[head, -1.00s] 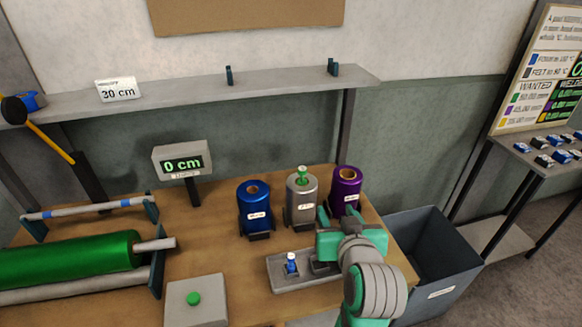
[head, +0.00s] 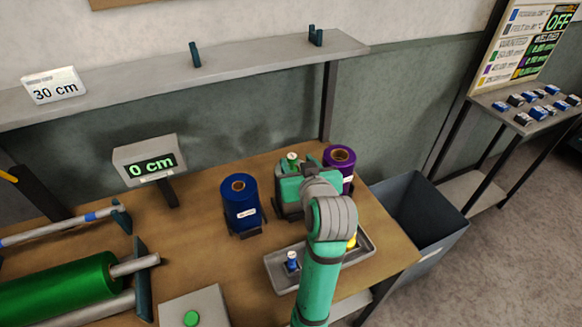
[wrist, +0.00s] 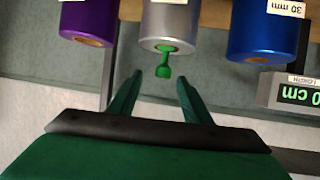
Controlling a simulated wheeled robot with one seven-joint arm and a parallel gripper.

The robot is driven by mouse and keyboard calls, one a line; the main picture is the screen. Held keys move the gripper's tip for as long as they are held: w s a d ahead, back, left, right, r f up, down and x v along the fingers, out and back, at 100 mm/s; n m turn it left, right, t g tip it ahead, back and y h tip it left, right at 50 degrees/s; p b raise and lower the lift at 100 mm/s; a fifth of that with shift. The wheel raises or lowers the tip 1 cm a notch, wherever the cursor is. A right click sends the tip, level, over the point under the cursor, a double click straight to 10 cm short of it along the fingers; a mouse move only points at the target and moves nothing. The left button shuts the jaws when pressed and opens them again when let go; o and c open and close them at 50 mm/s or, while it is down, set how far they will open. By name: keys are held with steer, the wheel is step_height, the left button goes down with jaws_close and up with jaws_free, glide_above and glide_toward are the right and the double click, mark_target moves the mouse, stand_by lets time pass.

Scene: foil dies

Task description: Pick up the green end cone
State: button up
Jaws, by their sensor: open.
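The green end cone (wrist: 163,68) sticks out of the core of the silver roll (wrist: 168,20) in the wrist view, between and just beyond my fingertips. In the head view the top of the cone (head: 292,158) shows just past my gripper, and my gripper hides most of the silver roll. My gripper (wrist: 160,78) is open, with one finger on each side of the cone's line and nothing between them. I cannot tell whether a finger touches the cone.
A blue roll (head: 240,205) and a purple roll (head: 340,165) stand on either side. A grey tray (head: 275,270) with a blue-and-white piece (head: 292,261) and a yellow piece (head: 352,241) lies in front. A grey bin (head: 425,215) stands at the right.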

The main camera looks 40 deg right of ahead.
mark_target(293, 163)
steer(key=x, duration=0.3)
steer(key=f+x, duration=0.1)
steer(key=shift+w+a+f, duration=0.1)
steer(key=shift+a, duration=0.05)
steer(key=shift+w+f, duration=0.1)
steer(key=shift+w, duration=0.3)
jaws_close()
